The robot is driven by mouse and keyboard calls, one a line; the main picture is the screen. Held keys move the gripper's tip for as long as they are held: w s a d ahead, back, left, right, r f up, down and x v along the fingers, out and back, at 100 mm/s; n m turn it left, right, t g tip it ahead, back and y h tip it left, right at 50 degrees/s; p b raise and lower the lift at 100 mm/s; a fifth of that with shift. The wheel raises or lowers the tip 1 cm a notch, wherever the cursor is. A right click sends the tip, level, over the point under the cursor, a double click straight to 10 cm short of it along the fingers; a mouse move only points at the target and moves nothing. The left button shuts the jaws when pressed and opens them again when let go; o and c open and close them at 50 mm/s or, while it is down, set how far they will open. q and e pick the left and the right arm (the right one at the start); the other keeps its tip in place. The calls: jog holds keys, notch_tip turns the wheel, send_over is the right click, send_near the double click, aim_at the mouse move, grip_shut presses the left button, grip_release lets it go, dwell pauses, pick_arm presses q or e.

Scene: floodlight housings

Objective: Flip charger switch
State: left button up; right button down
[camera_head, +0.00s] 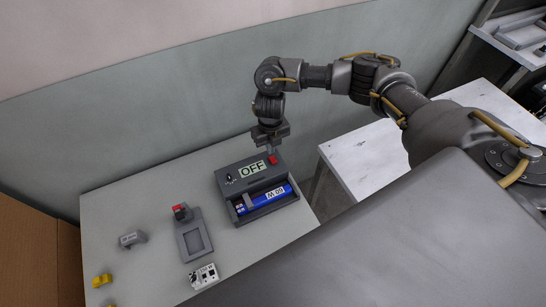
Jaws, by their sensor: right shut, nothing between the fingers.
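The charger (233,188) is a dark grey box on the grey table, and its display (252,170) reads OFF. A small red switch (272,159) sits at the right end of its top. A blue battery (268,197) lies in the front bay. My right gripper (270,142) points down at the back right edge of the charger, just behind the red switch. It is shut and holds nothing. I cannot tell whether its tips touch the charger. My left gripper is not in view.
A grey housing (193,240) with a red part (180,211) lies left of the charger. A small grey block (132,239), a white printed box (204,276) and yellow pieces (102,281) are also on the table (150,200). A wall stands close behind; a white table (365,160) is at right.

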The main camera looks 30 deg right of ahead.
notch_tip(320, 180, up, 5)
jog(key=p, duration=0.3)
jog(key=shift+f, duration=0.15)
jog(key=shift+f, duration=0.1)
